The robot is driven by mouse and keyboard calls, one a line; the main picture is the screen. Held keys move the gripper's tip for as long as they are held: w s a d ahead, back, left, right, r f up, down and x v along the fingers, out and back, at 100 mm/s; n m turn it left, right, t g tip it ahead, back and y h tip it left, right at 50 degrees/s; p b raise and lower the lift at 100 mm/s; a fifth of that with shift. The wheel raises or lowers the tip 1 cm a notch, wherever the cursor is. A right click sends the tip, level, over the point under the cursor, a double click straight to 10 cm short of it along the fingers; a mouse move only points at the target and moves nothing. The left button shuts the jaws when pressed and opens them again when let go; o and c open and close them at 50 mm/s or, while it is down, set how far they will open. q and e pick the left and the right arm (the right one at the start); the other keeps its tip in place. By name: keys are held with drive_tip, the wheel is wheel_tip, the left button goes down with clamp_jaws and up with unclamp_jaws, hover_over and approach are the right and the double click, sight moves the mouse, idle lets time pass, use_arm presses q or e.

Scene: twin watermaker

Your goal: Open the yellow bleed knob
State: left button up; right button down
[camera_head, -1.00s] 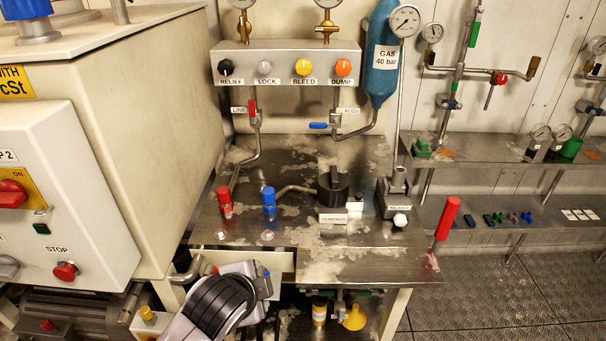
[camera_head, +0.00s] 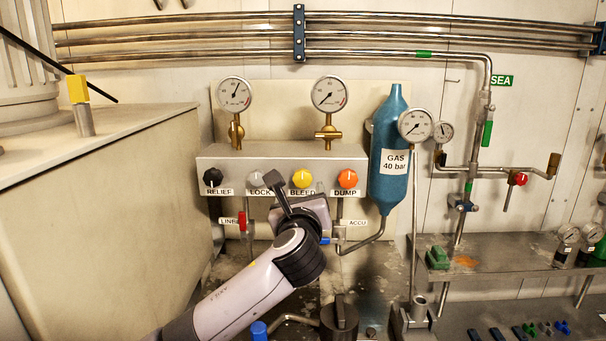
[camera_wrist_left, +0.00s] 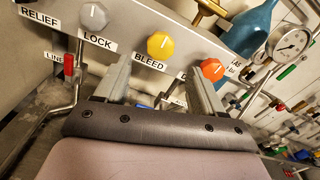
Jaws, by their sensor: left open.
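The yellow bleed knob (camera_head: 302,179) is on the front of the grey valve block (camera_head: 218,164), above the BLEED label. My left gripper (camera_head: 299,193) is just below and in front of it, partly covering the label. In the left wrist view the yellow knob (camera_wrist_left: 160,46) shows beyond and between the two spread fingertips (camera_wrist_left: 159,70), and no contact shows. The gripper is open with nothing between its fingers. My right gripper is not in view.
The grey LOCK knob (camera_head: 259,177) and orange DUMP knob (camera_head: 347,179) flank the yellow one. The black RELIEF knob (camera_head: 212,177) is further left. A blue gas bottle (camera_head: 391,150) stands to the right. Red (camera_head: 242,221) and blue valve handles hang below the block.

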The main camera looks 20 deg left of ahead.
sight(302, 180)
use_arm(q)
drive_tip(key=shift+x, duration=1.15)
drive_tip(key=shift+p+x, duration=0.35)
drive_tip(key=shift+x, duration=2.3)
drive_tip(key=c, duration=1.1)
